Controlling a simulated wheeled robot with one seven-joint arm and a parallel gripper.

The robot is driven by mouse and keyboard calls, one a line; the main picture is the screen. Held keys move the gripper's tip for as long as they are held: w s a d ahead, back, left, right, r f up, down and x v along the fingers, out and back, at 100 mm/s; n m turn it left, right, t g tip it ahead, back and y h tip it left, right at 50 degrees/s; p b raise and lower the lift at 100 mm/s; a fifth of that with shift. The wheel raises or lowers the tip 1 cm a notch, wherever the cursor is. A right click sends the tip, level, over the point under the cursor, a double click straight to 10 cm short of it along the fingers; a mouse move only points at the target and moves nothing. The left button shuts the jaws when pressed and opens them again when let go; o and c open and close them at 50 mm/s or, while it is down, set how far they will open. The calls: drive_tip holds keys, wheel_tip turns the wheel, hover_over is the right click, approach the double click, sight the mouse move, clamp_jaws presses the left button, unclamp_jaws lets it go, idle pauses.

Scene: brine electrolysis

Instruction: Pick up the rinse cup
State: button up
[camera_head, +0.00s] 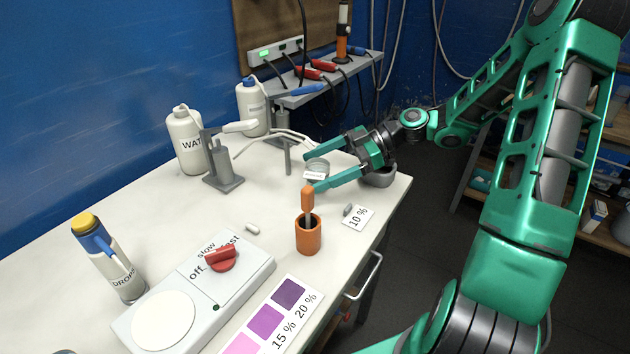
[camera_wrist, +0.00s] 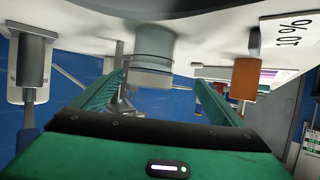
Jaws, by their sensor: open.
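A small greyish, see-through cup (camera_head: 317,165) with a white label stands on the white table; I take it for the rinse cup, though its label is too small to read. My gripper (camera_head: 313,172) is open, low over the table, with its fingers pointing left and the cup between or just beyond the fingertips. The wrist view, which looks upside down, shows the cup (camera_wrist: 152,48) ahead between the two green fingers (camera_wrist: 158,80). I see no clear contact with it.
An orange holder (camera_head: 308,238) with an orange-handled tool stands just in front of the gripper. A "10 %" card (camera_head: 359,217) lies nearby. A grey bowl (camera_head: 380,178) sits behind the gripper.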

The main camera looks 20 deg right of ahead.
drive_tip(key=shift+a+f, duration=0.1)
drive_tip(key=shift+a, duration=0.1)
drive_tip(key=c, duration=1.4)
drive_tip(key=shift+o, duration=0.2)
